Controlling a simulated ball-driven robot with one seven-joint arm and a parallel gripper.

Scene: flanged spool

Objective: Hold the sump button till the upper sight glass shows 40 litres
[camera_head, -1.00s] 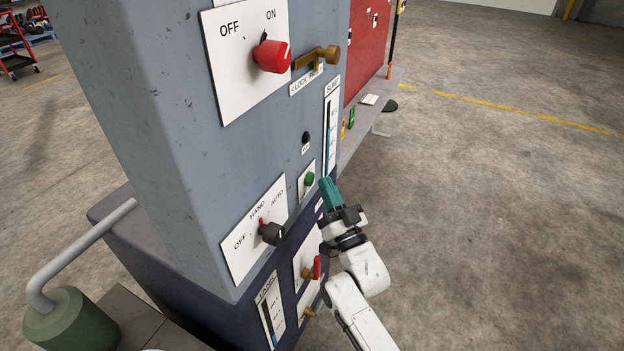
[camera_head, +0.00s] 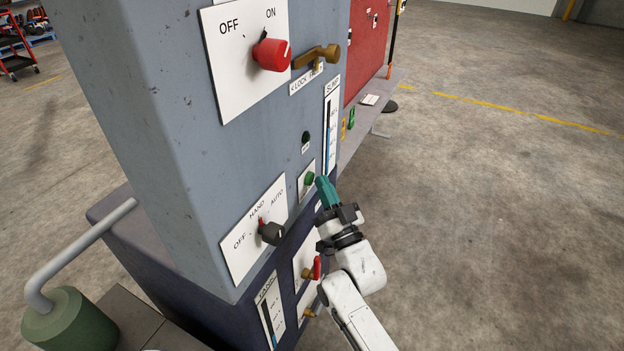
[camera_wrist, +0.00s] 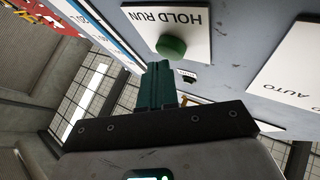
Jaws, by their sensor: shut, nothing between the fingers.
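The green sump button (camera_head: 309,179) sits on a white plate on the cabinet's front. In the wrist view the green button (camera_wrist: 171,47) is on a plate lettered HOLD RUN, just beyond the fingertips. My gripper (camera_head: 322,182) is shut and empty, its teal fingers pointing at the button. The gripper (camera_wrist: 158,68) also shows in the wrist view; I cannot tell whether the tips touch the button. The upper sight glass (camera_head: 330,128), labelled SUMP, is right of the button. It has a blue column in its lower part; its numbers are too small to read.
A HAND/OFF/AUTO knob (camera_head: 271,233) is left of the button. A red ON/OFF knob (camera_head: 271,55) and brass latch (camera_head: 318,57) are above. A lower gauge (camera_head: 270,312) and red-handled valve (camera_head: 316,268) are below. Bare floor (camera_head: 500,200) lies right.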

